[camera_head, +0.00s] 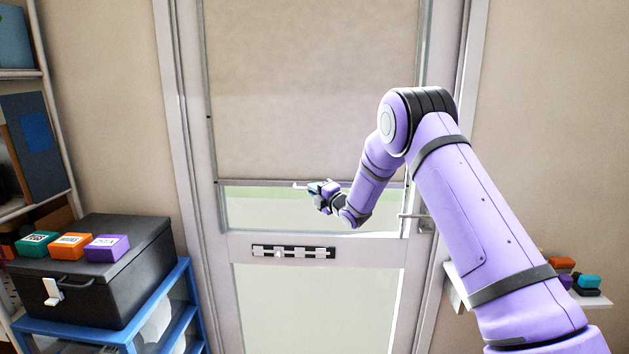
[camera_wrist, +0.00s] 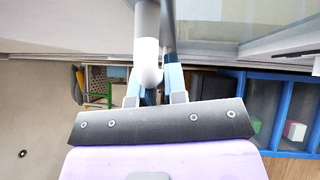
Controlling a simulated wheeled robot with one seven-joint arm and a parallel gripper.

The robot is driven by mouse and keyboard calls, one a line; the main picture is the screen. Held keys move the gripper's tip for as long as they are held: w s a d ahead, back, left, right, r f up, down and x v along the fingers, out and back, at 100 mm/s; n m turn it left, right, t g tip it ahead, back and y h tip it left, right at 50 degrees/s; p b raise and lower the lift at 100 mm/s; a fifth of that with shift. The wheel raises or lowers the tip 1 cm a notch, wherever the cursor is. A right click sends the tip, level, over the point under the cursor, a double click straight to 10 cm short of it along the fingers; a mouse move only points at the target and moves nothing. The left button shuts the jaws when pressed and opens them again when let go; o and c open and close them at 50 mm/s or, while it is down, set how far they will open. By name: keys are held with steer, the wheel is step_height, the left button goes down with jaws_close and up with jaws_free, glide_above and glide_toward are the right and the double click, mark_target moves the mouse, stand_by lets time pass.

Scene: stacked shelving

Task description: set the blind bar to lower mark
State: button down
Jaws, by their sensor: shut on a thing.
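The beige blind (camera_head: 310,90) hangs down the door's upper window. Its bottom bar (camera_head: 250,184) runs level across the glass, with a strip of clear pane below it. My gripper (camera_head: 314,188) is at the middle of the bar, shut on a small white handle (camera_head: 300,186) there. In the wrist view the white, round-ended handle (camera_wrist: 148,62) lies between my two blue-grey fingers (camera_wrist: 152,88). My gripper hides part of the bar. I cannot pick out a lower mark with certainty.
A black strip with small knobs (camera_head: 293,252) is on the door rail below. The door handle (camera_head: 424,222) is at right. A black box (camera_head: 95,270) with coloured blocks sits on a blue rack (camera_head: 180,300) at left. A small shelf (camera_head: 595,300) is at right.

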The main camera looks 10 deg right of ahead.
steer(key=shift+d+f, duration=0.1)
steer(key=shift+f, duration=0.05)
steer(key=c, duration=1.2)
jaws_free()
steer(key=shift+o, duration=0.2)
steer(key=v, duration=1)
steer(key=shift+s+d, duration=0.2)
steer(key=shift+s, duration=0.2)
